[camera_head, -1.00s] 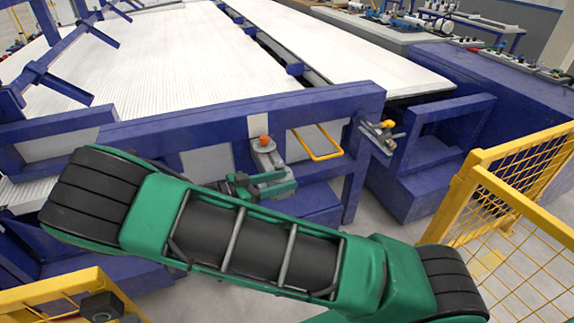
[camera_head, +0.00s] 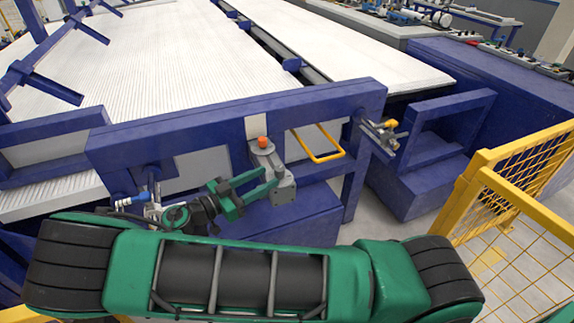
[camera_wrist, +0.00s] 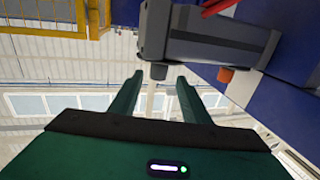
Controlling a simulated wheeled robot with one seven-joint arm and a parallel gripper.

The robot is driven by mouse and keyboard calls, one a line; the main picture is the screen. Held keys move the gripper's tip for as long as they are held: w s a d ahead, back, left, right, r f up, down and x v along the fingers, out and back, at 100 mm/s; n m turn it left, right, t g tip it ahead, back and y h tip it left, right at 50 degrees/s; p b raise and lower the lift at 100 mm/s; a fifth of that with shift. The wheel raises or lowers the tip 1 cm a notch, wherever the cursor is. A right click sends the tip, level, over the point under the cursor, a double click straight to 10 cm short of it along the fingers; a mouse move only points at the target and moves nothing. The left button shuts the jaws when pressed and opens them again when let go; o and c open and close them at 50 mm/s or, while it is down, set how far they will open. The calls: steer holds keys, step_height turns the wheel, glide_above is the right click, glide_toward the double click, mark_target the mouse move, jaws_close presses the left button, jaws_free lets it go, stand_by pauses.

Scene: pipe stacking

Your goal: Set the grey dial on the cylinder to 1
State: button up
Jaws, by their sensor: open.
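The grey cylinder unit (camera_head: 266,160) hangs on the front of the blue frame in the head view, with an orange cap on top. In the wrist view its grey body (camera_wrist: 200,42) crosses the upper right. A small dark grey dial (camera_wrist: 159,71) sticks out from its end. My green gripper (camera_head: 268,179) is open at the lower part of the unit. In the wrist view my two fingertips (camera_wrist: 160,80) stand on either side of the dial in the picture; whether they touch it, I cannot tell. The dial's marks are too small to read.
The blue frame (camera_head: 330,98) borders the white slatted bed. A fitting with a yellow knob (camera_head: 390,124) sits farther right. A yellow mesh fence (camera_head: 505,185) stands at the right.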

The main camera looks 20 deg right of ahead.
mark_target(289, 172)
steer(key=x, duration=1)
steer(key=shift+s, duration=0.15)
steer(key=shift+a, duration=0.1)
steer(key=c, duration=1)
